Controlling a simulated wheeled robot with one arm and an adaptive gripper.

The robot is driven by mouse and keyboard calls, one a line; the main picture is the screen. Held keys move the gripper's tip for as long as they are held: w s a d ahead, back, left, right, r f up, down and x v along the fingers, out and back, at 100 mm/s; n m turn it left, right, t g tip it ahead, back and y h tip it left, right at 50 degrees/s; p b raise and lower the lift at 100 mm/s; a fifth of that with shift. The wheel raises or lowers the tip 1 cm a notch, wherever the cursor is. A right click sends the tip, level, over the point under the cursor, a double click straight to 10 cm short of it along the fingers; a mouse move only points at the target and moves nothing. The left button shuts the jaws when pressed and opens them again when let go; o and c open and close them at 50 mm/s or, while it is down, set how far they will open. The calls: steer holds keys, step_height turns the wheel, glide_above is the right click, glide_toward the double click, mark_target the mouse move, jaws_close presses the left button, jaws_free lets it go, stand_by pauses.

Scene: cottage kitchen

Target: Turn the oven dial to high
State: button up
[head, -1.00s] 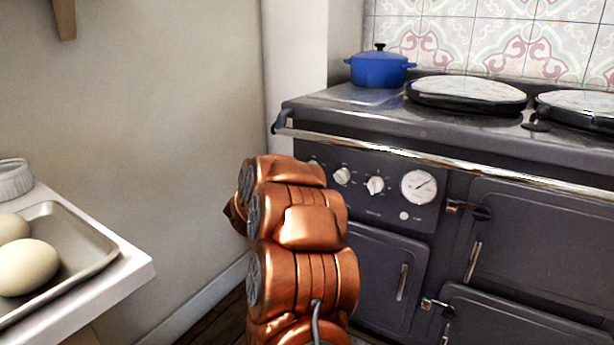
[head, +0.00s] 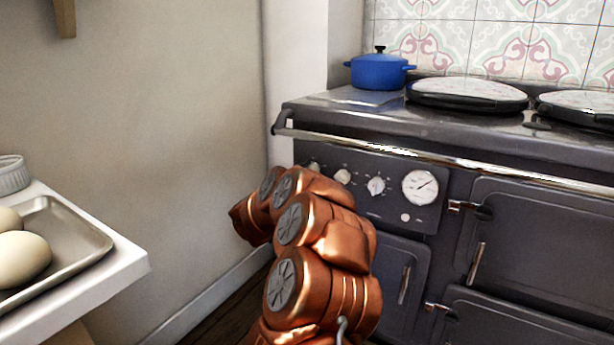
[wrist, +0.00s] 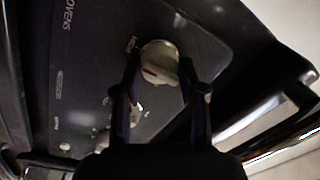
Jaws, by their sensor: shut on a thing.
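The wrist view shows a round off-white dial (wrist: 160,60) with a dark reddish mark on its face, on a dark panel. My gripper (wrist: 161,72) is shut on this dial, with one black finger on each side. Small lettering stands beside the dial, too blurred to read surely. In the head view the oven's control panel (head: 395,206) carries a row of white dials, such as one dial (head: 343,176) and another dial (head: 376,186). My copper-coloured arm hides my gripper there, so I cannot tell which dial it holds.
A white round gauge (head: 420,187) sits right of the dials. A chrome rail (head: 400,153) runs above the panel. A blue pot (head: 379,71) stands on the range.

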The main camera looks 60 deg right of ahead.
steer(key=shift+s, duration=0.1)
steer(key=o, duration=1.1)
steer(key=shift+o, duration=0.2)
steer(key=a, duration=1.2)
steer(key=shift+s+f, duration=0.3)
steer(key=shift+s, duration=0.05)
